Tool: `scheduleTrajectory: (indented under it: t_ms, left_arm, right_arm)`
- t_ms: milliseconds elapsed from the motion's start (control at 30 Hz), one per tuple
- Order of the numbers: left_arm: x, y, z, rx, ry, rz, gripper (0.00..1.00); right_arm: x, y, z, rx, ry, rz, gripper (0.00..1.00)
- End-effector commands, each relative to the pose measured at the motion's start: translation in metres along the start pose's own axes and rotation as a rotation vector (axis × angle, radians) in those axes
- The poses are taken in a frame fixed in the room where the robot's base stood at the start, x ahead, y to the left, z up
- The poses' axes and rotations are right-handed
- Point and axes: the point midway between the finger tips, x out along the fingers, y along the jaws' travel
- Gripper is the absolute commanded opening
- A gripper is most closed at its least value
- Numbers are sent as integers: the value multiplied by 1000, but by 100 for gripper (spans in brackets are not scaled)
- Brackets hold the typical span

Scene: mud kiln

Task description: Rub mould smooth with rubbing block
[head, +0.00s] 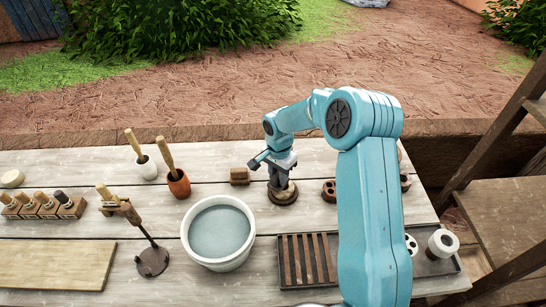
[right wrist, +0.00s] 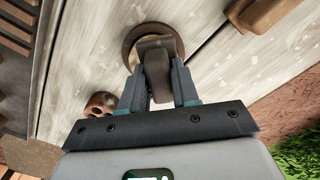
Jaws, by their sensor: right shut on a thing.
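My right gripper (head: 277,162) is over the table just right of the middle, pointing down. In the right wrist view its fingers are closed on a dark brown block (right wrist: 157,76), which looks like the rubbing block. The mould (head: 284,192) stands on a round dark base right under the gripper. In the right wrist view the mould (right wrist: 132,42) shows as a round brown rim with a pale middle, partly hidden behind the block. The block's end overlaps the mould there; I cannot tell if they touch. My left gripper is out of view.
A small brown block (head: 239,176) lies left of the mould. A white bucket (head: 218,262) with grey liquid is in front left. A slatted dark tray (head: 308,262) lies in front. A terracotta pot (head: 178,185) and holed pieces (head: 329,191) stand nearby.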

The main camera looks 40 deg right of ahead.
Motion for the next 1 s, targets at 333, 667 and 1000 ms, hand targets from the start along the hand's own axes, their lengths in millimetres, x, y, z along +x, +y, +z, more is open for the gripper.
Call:
scheduleTrajectory:
  t_ms: [333,667,1000]
  left_arm:
    - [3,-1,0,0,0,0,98]
    - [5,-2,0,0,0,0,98]
    - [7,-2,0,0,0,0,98]
  right_arm:
    - [1,3,-5,-1,0,0,1]
    - [-1,6,-9,-6,0,0,1]
    - [0,7,-12,-10,0,0,1]
